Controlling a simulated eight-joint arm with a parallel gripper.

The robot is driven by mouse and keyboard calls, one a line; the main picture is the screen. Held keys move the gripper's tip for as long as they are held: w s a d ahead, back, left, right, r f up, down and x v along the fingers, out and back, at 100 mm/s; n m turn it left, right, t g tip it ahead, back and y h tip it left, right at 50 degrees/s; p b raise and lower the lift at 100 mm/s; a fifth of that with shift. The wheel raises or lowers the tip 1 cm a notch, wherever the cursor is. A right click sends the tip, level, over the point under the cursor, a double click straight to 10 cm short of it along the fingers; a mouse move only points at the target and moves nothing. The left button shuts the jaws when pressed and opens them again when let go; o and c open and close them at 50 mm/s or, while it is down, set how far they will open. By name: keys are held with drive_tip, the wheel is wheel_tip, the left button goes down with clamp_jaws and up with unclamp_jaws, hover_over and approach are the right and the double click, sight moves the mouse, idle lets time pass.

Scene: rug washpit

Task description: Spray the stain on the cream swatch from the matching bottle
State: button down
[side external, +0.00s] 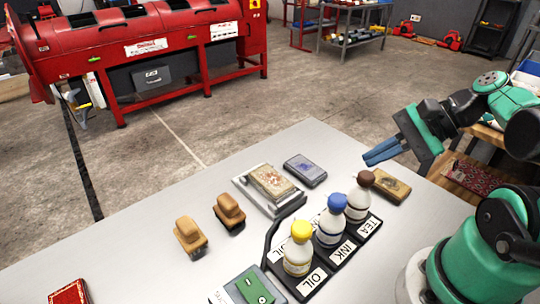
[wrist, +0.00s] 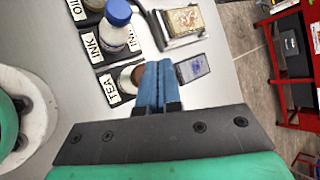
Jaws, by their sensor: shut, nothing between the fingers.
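A cream swatch (side external: 272,181) with a brownish-red stain lies on a grey stand; it also shows in the wrist view (wrist: 186,20). Three white bottles stand upright in a black labelled rack (side external: 330,272): a yellow-capped one (side external: 298,257) by OIL, a blue-capped one (side external: 331,228) by INK and a brown-capped one (side external: 359,203) by TEA. My gripper (side external: 370,160) has blue fingers, shut and empty, held above the table's far right side, behind the TEA bottle. In the wrist view its fingers (wrist: 160,64) partly cover the brown cap (wrist: 139,76).
A blue-grey swatch (side external: 305,170) lies behind the stand and a tan stained one (side external: 390,186) right of the rack. Two brown brushes (side external: 190,236) (side external: 229,212) sit left. A green block (side external: 256,289) and a red swatch (side external: 70,292) are at the front. The left table is mostly clear.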

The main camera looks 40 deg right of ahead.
sight(372, 174)
drive_tip(key=shift+r, duration=2.85)
drive_tip(key=shift+f, duration=3.05)
idle(0.3)
drive_tip(key=shift+f, duration=0.4)
drive_tip(key=shift+f, duration=0.35)
idle(0.4)
drive_tip(key=shift+r, duration=0.8)
